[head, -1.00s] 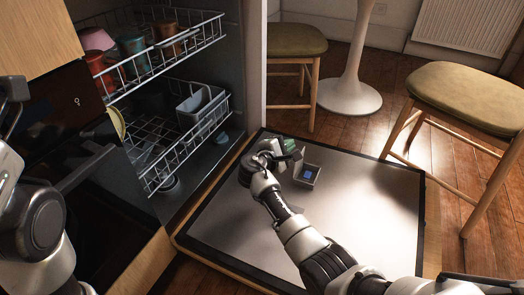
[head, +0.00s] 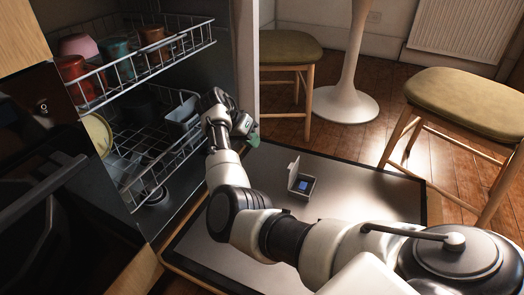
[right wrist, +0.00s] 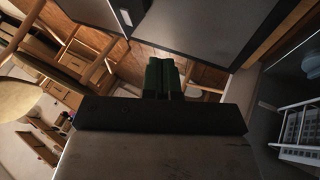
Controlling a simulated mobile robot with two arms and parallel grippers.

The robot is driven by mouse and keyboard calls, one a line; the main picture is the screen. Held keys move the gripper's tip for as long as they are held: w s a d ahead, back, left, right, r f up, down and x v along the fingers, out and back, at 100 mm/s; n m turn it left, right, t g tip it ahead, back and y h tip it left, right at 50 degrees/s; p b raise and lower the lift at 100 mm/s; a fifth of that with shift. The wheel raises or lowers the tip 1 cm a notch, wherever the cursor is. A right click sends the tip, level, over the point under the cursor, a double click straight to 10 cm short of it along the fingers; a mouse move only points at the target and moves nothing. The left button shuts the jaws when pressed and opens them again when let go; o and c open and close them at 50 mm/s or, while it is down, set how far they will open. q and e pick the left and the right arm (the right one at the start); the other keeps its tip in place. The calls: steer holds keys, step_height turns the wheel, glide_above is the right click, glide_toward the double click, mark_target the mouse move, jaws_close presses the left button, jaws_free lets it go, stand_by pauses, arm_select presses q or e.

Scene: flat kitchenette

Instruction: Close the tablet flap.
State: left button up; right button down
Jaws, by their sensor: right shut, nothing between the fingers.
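The tablet compartment (head: 309,194) is a small light box with a blue tablet (head: 303,186) in it, set in the inner face of the lowered dishwasher door. Its flap (head: 293,173) stands up, open, on the box's left side. My right gripper (head: 253,139) has green fingertips and is up and to the left of the compartment, near the lower rack, apart from the flap. Its fingers (right wrist: 164,78) are shut and empty in the right wrist view. My left gripper is not in view.
The dishwasher door (head: 365,191) lies open and flat, mostly clear. The lower rack (head: 150,150) and upper rack (head: 150,62) with mugs are at left. Stools (head: 470,100) and a white table base (head: 345,103) stand beyond the door.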

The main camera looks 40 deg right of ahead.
steer(key=b+x, duration=0.2)
steer(key=x, duration=0.1)
steer(key=s+b+x, duration=0.1)
steer(key=b+x, duration=0.2)
steer(key=x, duration=0.1)
steer(key=s+b+x, duration=0.1)
steer(key=b+x, duration=0.2)
steer(key=shift+s+d, duration=0.1)
steer(key=shift+d, duration=0.25)
steer(key=shift+s+d+r+b, duration=0.3)
steer(key=shift+s+d+b, duration=0.05)
steer(key=shift+s+b, duration=0.3)
